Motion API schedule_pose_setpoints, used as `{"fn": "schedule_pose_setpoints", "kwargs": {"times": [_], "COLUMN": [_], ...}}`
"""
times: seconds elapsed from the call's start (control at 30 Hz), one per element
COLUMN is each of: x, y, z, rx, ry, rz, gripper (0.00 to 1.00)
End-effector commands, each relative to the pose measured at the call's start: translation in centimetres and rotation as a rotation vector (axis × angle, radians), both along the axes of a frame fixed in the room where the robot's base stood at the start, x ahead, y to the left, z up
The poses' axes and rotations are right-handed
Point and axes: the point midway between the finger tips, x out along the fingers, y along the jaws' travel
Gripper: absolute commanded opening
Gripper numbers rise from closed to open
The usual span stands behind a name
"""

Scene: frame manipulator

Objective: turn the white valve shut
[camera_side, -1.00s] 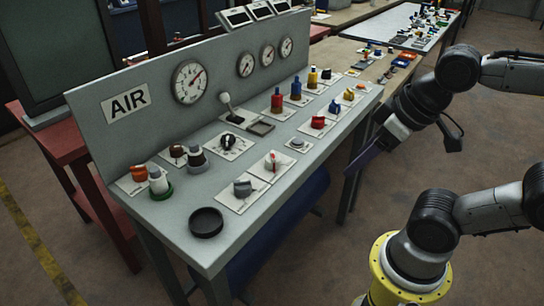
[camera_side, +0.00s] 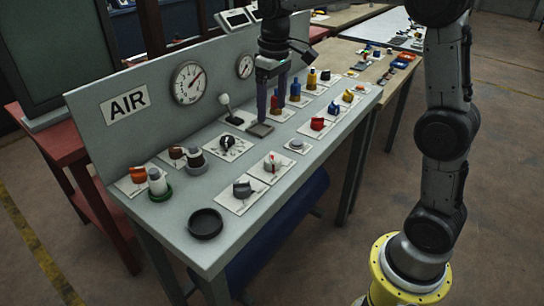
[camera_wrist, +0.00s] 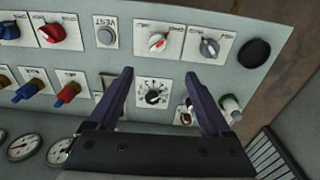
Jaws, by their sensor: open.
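A white knob with a red mark (camera_side: 271,162) sits on a white plate near the front of the grey panel. In the wrist view the white knob (camera_wrist: 158,42) is beyond my fingertips, close to the middle. A white-topped knob with a green base (camera_side: 158,182) stands at the panel's left end.
A grey knob (camera_side: 243,189) sits left of the white knob, and a black round dish (camera_side: 205,223) lies at the front. A black dial (camera_side: 228,143), a white-balled lever (camera_side: 225,100), and red and blue upright knobs stand nearby. An upright gauge board (camera_side: 130,110) closes the back.

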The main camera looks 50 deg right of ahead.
Motion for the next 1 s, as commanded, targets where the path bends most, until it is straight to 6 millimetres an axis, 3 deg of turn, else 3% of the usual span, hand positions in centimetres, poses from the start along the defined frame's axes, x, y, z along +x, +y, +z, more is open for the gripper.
{"fn": "schedule_pose_setpoints", "kwargs": {"times": [0.1, 0.37, 0.8, 1.0], "x": [0.5, 0.4, 0.4, 0.4], "y": [-0.5, -0.7, -0.7, -0.7], "z": [-2.0, -4.5, -12.9, -15.4], "rx": [0.006, 0.008, 0.009, 0.008], "ry": [0.045, 0.061, 0.061, 0.058], "rz": [-0.010, -0.015, -0.015, -0.015], "gripper": [0.83, 0.83, 0.83, 0.83]}}
